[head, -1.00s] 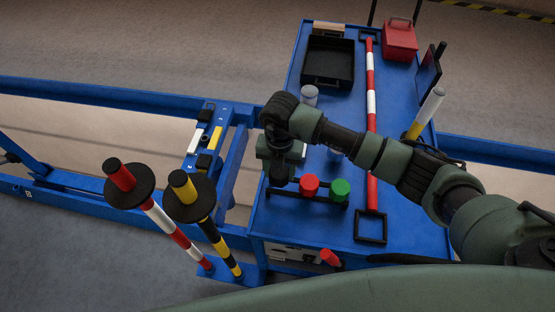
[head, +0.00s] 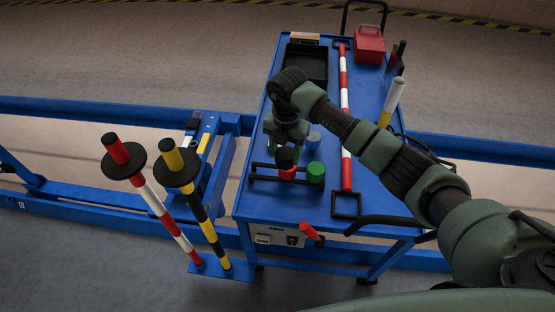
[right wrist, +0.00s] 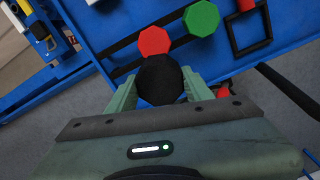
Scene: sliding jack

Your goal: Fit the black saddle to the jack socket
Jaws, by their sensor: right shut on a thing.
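The black saddle (head: 285,156) is a short dark cylinder. My right gripper (head: 286,142) is shut on it, and it appears raised above the rack, partly covering the red saddle. In the right wrist view the black saddle (right wrist: 160,80) sits between the two green fingers (right wrist: 160,88), beside the red one. The blue jack frame (head: 226,150) stands left of the trolley, with black, white and yellow parts on top. I cannot make out which part is its socket. My left gripper is not in view.
A red saddle (head: 288,174) and a green saddle (head: 316,174) sit in the black rack (head: 264,180) on the blue trolley (head: 368,199). Two striped poles with black discs, one red-white (head: 160,208) and one yellow-black (head: 203,219), stand left of the trolley. A striped bar (head: 345,115) lies on top.

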